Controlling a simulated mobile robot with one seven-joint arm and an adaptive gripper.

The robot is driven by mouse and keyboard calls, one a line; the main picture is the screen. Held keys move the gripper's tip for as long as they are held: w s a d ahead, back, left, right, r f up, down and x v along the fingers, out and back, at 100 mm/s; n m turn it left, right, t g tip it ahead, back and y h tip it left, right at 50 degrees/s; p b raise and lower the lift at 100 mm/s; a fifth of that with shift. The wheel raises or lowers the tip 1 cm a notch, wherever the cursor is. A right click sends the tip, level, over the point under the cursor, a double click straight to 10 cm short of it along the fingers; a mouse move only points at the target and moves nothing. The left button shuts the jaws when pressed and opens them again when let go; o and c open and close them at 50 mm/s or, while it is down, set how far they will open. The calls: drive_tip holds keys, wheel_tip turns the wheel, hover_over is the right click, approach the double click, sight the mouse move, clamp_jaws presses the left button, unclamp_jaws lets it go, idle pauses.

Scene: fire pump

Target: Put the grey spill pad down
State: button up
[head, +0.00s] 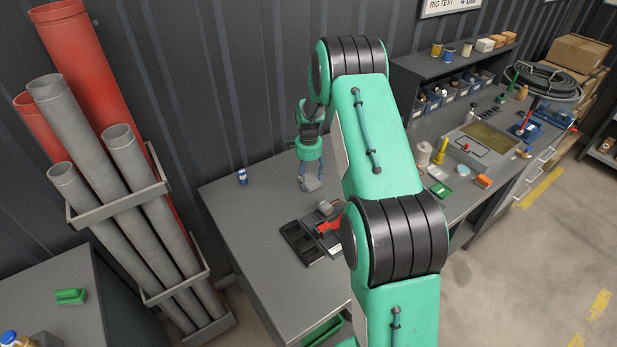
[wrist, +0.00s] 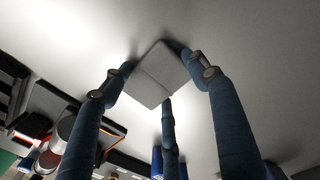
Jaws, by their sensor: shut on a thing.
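The grey spill pad (head: 312,184) is a small flat square at the tips of my gripper (head: 310,172) in the head view. In the wrist view the pad (wrist: 156,74) sits tilted between the blue fingers of my gripper (wrist: 160,80), which are shut on it. The pad is over the bare back part of the grey bench (head: 235,215). I cannot tell whether its lower edge touches the bench top.
A blue can (head: 242,176) stands left of my gripper. A black tray (head: 300,243) and a red item (head: 328,224) lie in front of it. The bench top around the pad is clear.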

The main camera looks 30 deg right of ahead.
sight(309, 179)
drive_tip(key=o, duration=1)
drive_tip(key=shift+f, duration=0.1)
drive_tip(key=shift+c, duration=0.2)
wheel_tip(309, 179, up, 12)
drive_tip(key=p, duration=0.1)
drive_tip(key=shift+r, duration=0.2)
